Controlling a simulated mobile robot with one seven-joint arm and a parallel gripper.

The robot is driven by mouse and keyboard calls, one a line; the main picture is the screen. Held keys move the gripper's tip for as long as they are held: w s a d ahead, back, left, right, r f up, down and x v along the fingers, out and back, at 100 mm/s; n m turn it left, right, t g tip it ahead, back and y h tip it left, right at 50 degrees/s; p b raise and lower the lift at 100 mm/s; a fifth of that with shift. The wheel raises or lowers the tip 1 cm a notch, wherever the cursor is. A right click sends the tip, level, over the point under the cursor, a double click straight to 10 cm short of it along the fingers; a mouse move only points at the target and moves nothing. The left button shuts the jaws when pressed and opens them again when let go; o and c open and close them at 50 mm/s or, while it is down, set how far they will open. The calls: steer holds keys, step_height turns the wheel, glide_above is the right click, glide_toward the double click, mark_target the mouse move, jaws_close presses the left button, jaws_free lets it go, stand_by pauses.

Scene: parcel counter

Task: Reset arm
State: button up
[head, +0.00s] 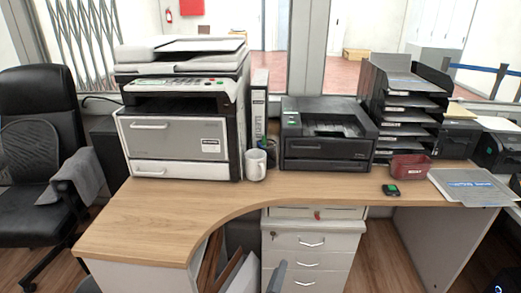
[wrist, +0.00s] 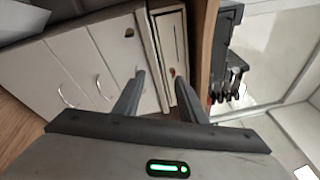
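My gripper (wrist: 160,80) shows in the wrist view with its two dark fingers apart and nothing between them. It points toward the front of a pale drawer cabinet (wrist: 85,65), which looks turned on its side in this view. I cannot tell how far the fingertips are from the cabinet. In the head view the drawer cabinet (head: 313,243) stands under the wooden counter (head: 150,215). A small grey piece, possibly part of my arm, shows in front of it at the bottom edge; the rest is out of frame.
A black chair (head: 35,150) stands left. The counter's front left is bare.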

steer(key=s+d+r+m+g+h, duration=0.2)
steer(key=d+r+m+g+h, duration=0.3)
steer(key=r+m, duration=0.4)
steer(key=s+d+r+m+g+h, duration=0.2)
steer(key=d+r+m+g+h, duration=0.15)
steer(key=r+m+g, duration=0.55)
steer(key=s+d+r+m+g+y, duration=0.4)
steer(key=s+r+m+y, duration=0.55)
steer(key=m, duration=0.75)
steer(key=s+a+r+m+t+y, duration=0.2)
steer(key=s+r+m+t+y, duration=0.1)
steer(key=s+r+m, duration=0.3)
steer(key=s+a+r+m+t+y, duration=0.25)
steer(key=r+m, duration=0.25)
steer(key=r, duration=0.3)
step_height(320, 180, up, 25)
steer(key=p, duration=2.5)
steer(key=shift+s+t, duration=0.25)
steer(key=shift+t, duration=0.1)
steer(key=shift+h, duration=0.25)
